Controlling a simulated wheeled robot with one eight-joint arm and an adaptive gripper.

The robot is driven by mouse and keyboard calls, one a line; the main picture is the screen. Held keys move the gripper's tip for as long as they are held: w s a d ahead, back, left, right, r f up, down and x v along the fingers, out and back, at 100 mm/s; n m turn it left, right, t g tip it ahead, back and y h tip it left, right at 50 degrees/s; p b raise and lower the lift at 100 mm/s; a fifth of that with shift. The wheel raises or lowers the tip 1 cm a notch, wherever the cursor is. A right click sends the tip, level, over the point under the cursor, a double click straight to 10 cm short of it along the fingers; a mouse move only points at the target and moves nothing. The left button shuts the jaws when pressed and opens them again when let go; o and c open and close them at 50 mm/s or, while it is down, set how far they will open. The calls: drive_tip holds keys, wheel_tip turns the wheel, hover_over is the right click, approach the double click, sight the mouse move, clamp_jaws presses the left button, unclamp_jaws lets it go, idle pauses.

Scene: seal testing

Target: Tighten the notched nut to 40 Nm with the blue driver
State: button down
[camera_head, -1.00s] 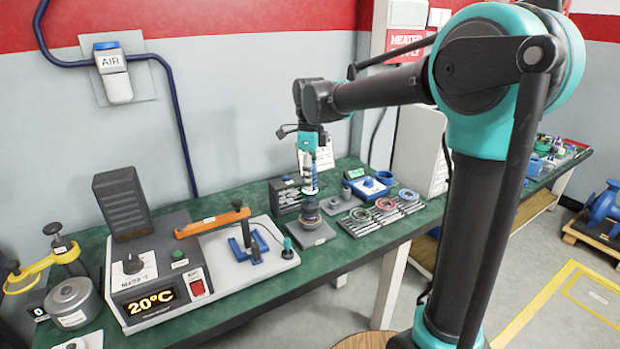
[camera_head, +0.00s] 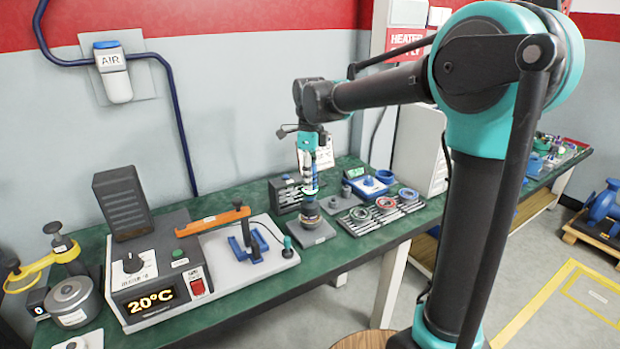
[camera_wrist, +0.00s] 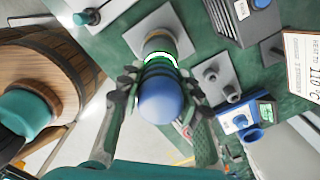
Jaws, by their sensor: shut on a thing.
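My gripper (camera_wrist: 160,105) is shut on the blue driver (camera_wrist: 165,98), with a finger on each side of its rounded blue end. A bright white-green ring (camera_wrist: 160,58) glows on the driver beyond the fingers. In the head view my gripper (camera_head: 310,158) points down over the test stack (camera_head: 309,212), with the glowing ring just above it. The stack stands on a grey base plate (camera_head: 318,235). The driver and stack look in line. The notched nut is hidden under the driver, and I cannot tell how the driver sits on it. No torque reading is legible.
To the right are a grey fitting block (camera_wrist: 218,80), a blue device with a green display (camera_wrist: 240,120), and a tray (camera_head: 385,218) with coloured rings. The heater (camera_head: 155,285) reads 20°C at the left. A blue stand (camera_head: 245,245) is between heater and stack.

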idle(0.3)
drive_tip(key=shift+r, duration=2.45)
